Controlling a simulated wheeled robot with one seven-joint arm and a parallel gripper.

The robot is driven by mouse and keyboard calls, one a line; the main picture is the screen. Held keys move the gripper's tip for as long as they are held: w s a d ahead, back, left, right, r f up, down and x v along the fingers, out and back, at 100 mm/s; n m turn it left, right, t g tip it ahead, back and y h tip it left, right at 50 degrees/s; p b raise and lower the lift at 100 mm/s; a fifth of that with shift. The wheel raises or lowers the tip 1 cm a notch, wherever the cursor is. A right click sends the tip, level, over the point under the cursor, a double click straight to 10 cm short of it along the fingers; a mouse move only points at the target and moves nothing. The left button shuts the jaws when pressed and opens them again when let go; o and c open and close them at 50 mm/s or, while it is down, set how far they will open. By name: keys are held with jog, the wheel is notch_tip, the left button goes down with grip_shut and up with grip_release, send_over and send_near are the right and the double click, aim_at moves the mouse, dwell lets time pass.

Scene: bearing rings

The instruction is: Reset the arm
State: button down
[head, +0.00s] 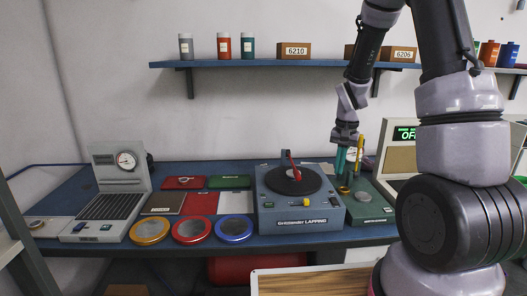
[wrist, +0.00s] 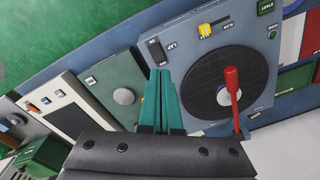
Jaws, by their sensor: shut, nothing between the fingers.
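My gripper (head: 340,172) hangs at the end of my arm, fingers pointing down, over the workbench (head: 270,165) near the right side of the lapping machine (head: 300,215). Its teal fingers also show in the wrist view (wrist: 160,74), together and empty. In the wrist view the lapping machine (wrist: 248,38) with its dark round plate (wrist: 215,65) and red lever (wrist: 232,85) lies beyond and to the right of the fingers. A green box-like unit (head: 372,208) stands right of the machine, close to the fingers in the head view. I cannot tell the exact gap.
A gauge stand (head: 110,200) is at the left. Yellow (head: 150,231), red (head: 191,230) and blue (head: 233,229) round trays line the front edge. A wall shelf (head: 260,64) holds bottles and boxes. A unit with a green display (head: 403,133) stands at the right, partly behind my arm.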

jog(key=s+a+r+t+y, duration=0.1)
jog(key=s+a+r+t, duration=0.1)
jog(key=s+r, duration=0.8)
jog(key=s+a+r+n+t, duration=0.1)
jog(key=s+r+t, duration=0.3)
jog(key=s+r, duration=0.6)
notch_tip(320, 180, up, 8)
jog(key=shift+a+f+n+t+y, duration=0.15)
jog(key=shift+a+n+t+y, duration=0.2)
jog(key=shift+a, duration=0.35)
